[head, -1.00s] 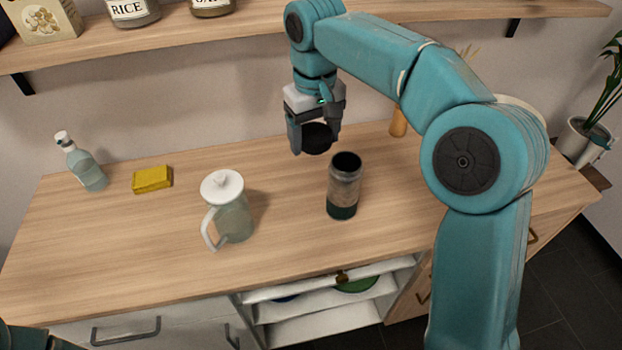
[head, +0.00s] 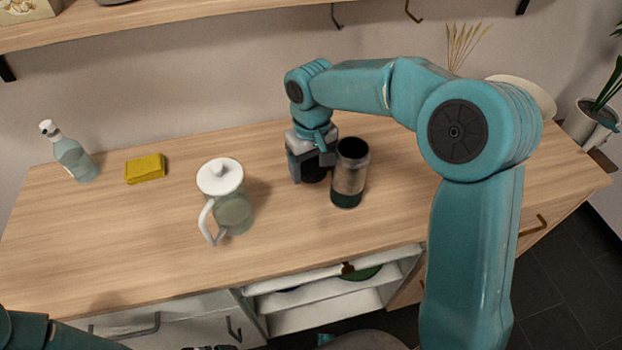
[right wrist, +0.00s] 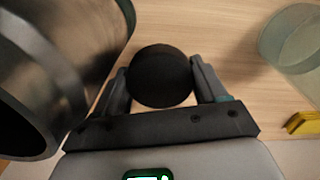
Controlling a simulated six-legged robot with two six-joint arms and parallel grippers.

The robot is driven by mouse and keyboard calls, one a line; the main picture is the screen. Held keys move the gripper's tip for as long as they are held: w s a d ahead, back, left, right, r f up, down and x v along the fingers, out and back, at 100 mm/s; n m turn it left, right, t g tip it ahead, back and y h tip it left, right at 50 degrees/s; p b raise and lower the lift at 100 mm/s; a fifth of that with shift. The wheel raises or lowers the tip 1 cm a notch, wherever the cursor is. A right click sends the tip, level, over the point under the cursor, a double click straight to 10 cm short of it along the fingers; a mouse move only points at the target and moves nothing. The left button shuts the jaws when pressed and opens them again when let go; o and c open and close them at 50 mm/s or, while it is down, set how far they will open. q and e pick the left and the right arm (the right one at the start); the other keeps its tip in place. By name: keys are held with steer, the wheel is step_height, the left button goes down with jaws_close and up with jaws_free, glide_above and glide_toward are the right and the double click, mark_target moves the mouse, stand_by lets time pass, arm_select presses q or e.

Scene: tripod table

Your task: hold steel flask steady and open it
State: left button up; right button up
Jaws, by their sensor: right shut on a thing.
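The steel flask (head: 350,180) stands upright on the wooden table, its dark mouth open, steel in the middle and dark green at the base. My right gripper (head: 309,171) is just left of it, pointing down, shut on the round black lid (head: 314,173). In the right wrist view the lid (right wrist: 160,76) sits between both fingers, and the flask (right wrist: 62,62) fills the left side, very close to one finger. I cannot tell whether the lid touches the table. My left arm shows at the bottom left; only a dark sliver at the bottom edge may be its gripper.
A lidded glass pitcher (head: 232,208) stands left of the gripper. A yellow sponge (head: 146,168) and a spray bottle (head: 75,158) are farther left. Below the table's front edge is an open shelf (head: 325,298). The table's front left is clear.

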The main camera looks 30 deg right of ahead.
mark_target(311, 189)
step_height(311, 189, down, 4)
steer(key=shift+f, duration=0.25)
steer(key=shift+w+f, duration=0.1)
steer(key=shift+f, duration=0.2)
steer(key=shift+f+b, duration=0.1)
steer(key=shift+b, duration=0.2)
steer(key=o, duration=1.2)
steer(key=shift+c, duration=0.2)
